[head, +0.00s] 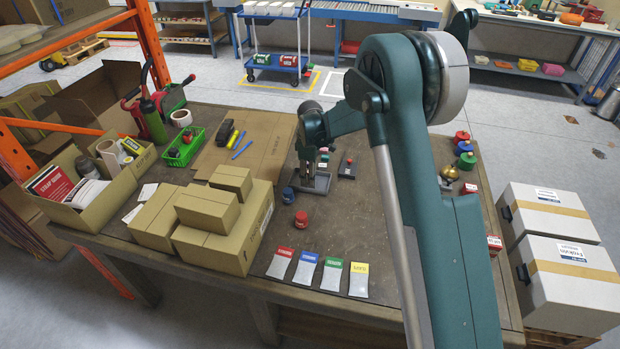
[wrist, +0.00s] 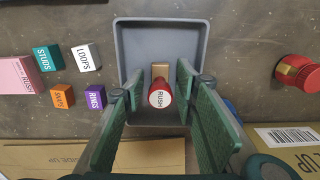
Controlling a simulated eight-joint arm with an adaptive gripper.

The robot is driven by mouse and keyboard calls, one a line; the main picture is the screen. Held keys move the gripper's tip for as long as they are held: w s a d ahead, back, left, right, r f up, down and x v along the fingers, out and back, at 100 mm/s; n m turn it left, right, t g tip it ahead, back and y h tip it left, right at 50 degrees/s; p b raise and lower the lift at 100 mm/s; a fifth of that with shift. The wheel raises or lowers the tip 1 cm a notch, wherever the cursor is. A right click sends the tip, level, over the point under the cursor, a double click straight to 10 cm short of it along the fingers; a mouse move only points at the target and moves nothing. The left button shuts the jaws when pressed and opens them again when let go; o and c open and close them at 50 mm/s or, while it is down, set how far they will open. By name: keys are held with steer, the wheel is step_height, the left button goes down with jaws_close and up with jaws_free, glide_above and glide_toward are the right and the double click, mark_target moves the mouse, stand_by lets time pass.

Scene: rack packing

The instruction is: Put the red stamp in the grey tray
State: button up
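The red stamp (wrist: 160,97) has a round red top with a white "RUSH" label and a tan block at its far end. In the wrist view it is inside the outline of the grey tray (wrist: 128,45), near the middle. The tray also shows in the head view (head: 322,186) on the workbench. My gripper (wrist: 158,82) is over the tray with its green fingers apart, one on each side of the stamp. Gaps show between the stamp and both fingers. In the head view my gripper (head: 309,169) hides much of the tray, and I cannot make out the stamp.
Small labelled blocks, among them a green one (wrist: 47,58) and a purple one (wrist: 95,97), lie left of the tray in the wrist view. A red knob-shaped object (wrist: 298,74) lies right. Cardboard boxes (head: 225,222) stand nearby. Coloured cards (head: 332,275) lie at the bench front.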

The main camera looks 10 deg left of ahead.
steer(key=shift+r, duration=0.2)
step_height(320, 180, up, 12)
steer(key=shift+f+p, duration=0.1)
steer(key=shift+p, duration=0.7)
stand_by(0.5)
stand_by(0.3)
